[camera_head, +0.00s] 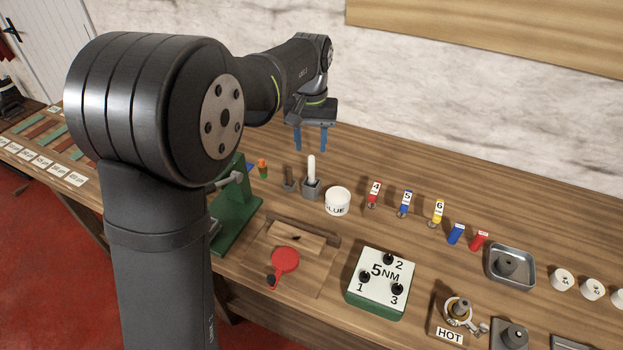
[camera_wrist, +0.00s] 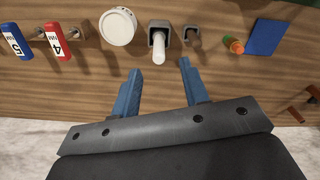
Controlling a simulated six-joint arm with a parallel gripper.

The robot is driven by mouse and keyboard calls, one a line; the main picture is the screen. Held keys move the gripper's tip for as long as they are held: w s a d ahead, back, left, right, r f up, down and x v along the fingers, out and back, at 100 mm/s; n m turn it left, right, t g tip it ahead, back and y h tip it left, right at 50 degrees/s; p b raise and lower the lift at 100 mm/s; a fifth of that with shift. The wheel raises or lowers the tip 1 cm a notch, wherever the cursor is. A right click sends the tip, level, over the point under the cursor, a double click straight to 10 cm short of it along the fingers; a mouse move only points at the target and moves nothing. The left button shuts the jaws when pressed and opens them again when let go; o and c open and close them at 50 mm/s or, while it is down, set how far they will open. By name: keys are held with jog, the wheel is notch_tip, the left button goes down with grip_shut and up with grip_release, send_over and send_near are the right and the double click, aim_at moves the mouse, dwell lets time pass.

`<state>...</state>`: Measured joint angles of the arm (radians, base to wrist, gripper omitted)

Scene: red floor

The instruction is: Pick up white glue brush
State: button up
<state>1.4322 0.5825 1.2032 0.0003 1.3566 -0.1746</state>
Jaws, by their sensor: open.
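The white glue brush (camera_head: 311,169) stands upright in a small grey holder (camera_head: 312,188), just left of the white glue pot (camera_head: 338,200). In the wrist view the brush (camera_wrist: 159,48) shows as a white rod pointing out of its grey holder (camera_wrist: 161,27). My gripper (camera_head: 310,150) has blue fingers, open and empty, above and behind the brush in the head view. In the wrist view the gripper fingertips (camera_wrist: 160,68) lie to both sides of the brush's line, apart from it.
A brown brush-like item in a holder (camera_head: 289,180) stands close left of the brush. An orange-tipped green item (camera_head: 262,168) is further left. Numbered tags, such as the red one (camera_head: 374,193), hang right of the glue pot (camera_wrist: 117,26). The wall rises behind the bench.

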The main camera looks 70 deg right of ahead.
aim_at(312, 182)
notch_tip(312, 182, down, 8)
jog(key=shift+s+f, duration=0.1)
jog(key=shift+f, duration=0.05)
grip_shut()
dwell(0.4)
